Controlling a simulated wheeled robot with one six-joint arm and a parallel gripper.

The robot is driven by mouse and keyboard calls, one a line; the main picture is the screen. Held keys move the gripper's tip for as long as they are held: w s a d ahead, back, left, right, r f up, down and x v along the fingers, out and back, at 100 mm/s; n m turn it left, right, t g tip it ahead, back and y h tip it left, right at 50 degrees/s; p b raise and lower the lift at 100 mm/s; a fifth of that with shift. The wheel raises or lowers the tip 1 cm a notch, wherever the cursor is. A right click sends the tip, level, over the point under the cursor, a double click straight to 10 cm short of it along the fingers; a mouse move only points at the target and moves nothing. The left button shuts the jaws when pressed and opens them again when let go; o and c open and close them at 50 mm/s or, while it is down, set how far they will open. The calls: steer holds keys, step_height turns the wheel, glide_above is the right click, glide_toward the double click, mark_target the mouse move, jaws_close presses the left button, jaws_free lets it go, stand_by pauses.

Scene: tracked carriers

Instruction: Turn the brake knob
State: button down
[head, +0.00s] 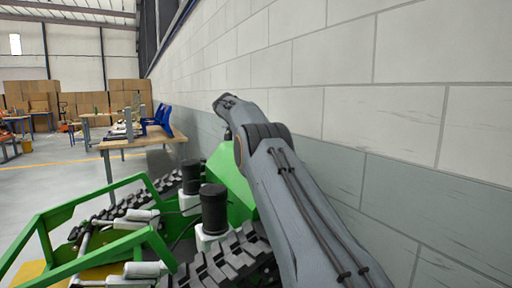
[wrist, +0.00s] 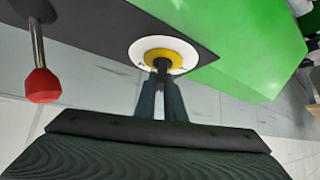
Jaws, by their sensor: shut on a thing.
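In the wrist view, a round yellow knob base (wrist: 160,55) with a white ring (wrist: 136,50) sits on a dark panel (wrist: 90,20) of the green carrier (wrist: 245,45). My gripper (wrist: 161,70) points straight at its middle. Its two dark fingers are close together and shut on the knob at the centre, whose grip is mostly hidden by the fingertips. The turn angle of the knob cannot be told. In the head view, the green carrier (head: 232,180) shows, but my arm and the bodywork hide the knob and my gripper.
A red-tipped lever (wrist: 43,85) on a metal rod stands left of my gripper in the wrist view. A block wall (head: 400,120) runs close along the right. Black tracks (head: 235,258) and black cylinders (head: 214,208) are near my arm. A workbench (head: 150,140) stands behind.

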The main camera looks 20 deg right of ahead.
steer(key=shift+f, duration=0.1)
steer(key=c, duration=1.8)
jaws_free()
steer(key=shift+c, duration=0.2)
steer(key=shift+b+v, duration=0.6)
steer(key=shift+v, duration=3.35)
